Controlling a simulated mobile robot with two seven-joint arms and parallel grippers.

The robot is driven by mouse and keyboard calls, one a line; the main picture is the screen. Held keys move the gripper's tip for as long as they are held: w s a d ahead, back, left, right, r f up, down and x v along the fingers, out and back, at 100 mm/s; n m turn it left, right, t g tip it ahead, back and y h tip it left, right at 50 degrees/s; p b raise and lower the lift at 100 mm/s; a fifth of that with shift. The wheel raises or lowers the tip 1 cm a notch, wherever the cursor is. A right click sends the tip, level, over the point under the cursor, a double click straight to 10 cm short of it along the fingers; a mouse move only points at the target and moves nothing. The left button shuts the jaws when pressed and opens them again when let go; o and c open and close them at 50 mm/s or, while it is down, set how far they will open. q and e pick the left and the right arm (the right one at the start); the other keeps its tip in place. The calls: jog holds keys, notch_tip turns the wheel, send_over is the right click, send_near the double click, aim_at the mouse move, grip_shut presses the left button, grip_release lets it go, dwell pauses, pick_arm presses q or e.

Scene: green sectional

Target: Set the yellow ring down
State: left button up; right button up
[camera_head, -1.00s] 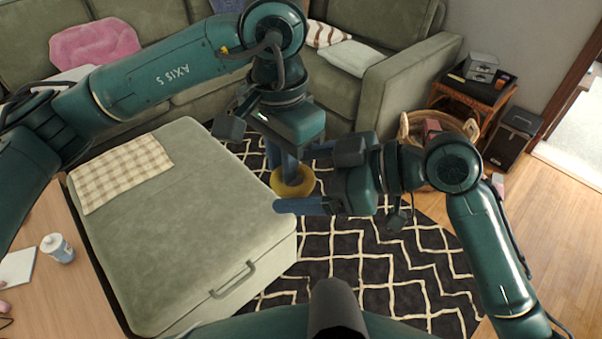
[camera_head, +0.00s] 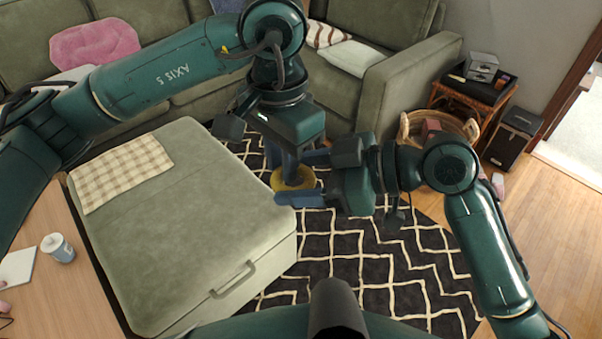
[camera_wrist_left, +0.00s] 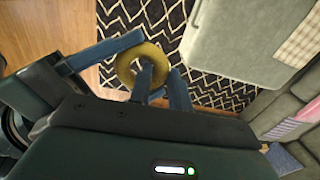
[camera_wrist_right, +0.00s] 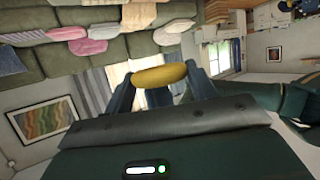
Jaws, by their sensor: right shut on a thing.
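The yellow ring (camera_head: 281,184) is held in the air above the patterned rug, beside the ottoman's right edge. My right gripper (camera_head: 306,177) is shut on it from the right; in the right wrist view the ring (camera_wrist_right: 160,75) sits between the two blue fingers (camera_wrist_right: 160,93). My left gripper (camera_head: 291,165) points down at the ring from above. In the left wrist view its fingers (camera_wrist_left: 162,80) are a little apart, and one overlaps the ring (camera_wrist_left: 126,66) at its hole. I cannot tell whether they touch it.
The green ottoman (camera_head: 190,240) has a checked cloth (camera_head: 122,172) on it and a free top otherwise. The rug (camera_head: 370,265) is bare. A basket (camera_head: 408,130) stands behind my right arm.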

pick_arm(q)
jog(key=o, duration=0.4)
jog(key=shift+d, duration=0.1)
jog(key=shift+r, duration=0.1)
